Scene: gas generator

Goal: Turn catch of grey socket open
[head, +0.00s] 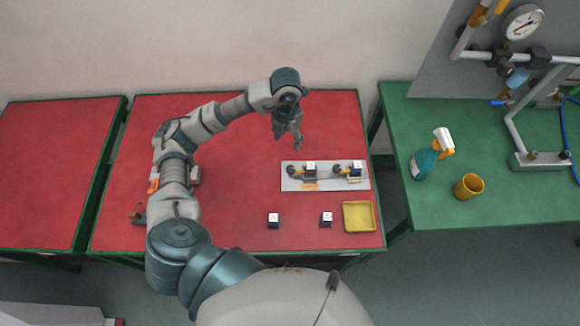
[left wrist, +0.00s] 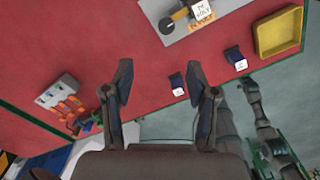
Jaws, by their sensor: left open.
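A light grey plate (head: 326,186) lies on the red table and carries two socket units. The left unit (head: 310,168) and right unit (head: 355,169) each have a dark, white-topped block with a dark round knob and a yellow part at its left. I cannot tell which is the grey socket, or how its catch is turned. My left gripper (head: 293,143) is open and empty, above the table behind the plate's left part. In the left wrist view its spread fingers (left wrist: 161,70) hold nothing, and part of the plate (left wrist: 166,37) shows at the top.
Two loose dark blocks with white tops, left (head: 273,221) and right (head: 326,220), lie in front of the plate. A yellow tray (head: 359,217) is at the front right.

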